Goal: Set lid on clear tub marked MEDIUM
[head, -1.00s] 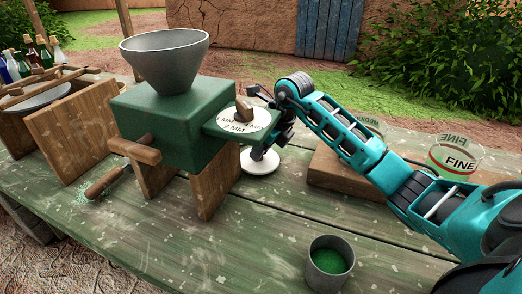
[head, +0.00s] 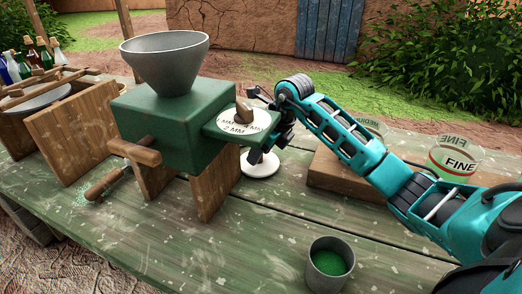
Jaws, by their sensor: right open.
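The clear tub marked MEDIUM (head: 372,126) stands on the wooden block at the right, mostly hidden behind my right arm. Only its upper rim and part of its lettering show. My right gripper (head: 268,122) is open beside the white dial plate (head: 230,127) of the green mill, close to its wooden knob (head: 244,110). I cannot tell whether it touches the knob. A white round disc (head: 261,167) lies on the table below the gripper; I cannot tell whether it is a lid. No lid is clearly seen. My left gripper is out of view.
A metal cup of green powder (head: 330,264) stands at the front.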

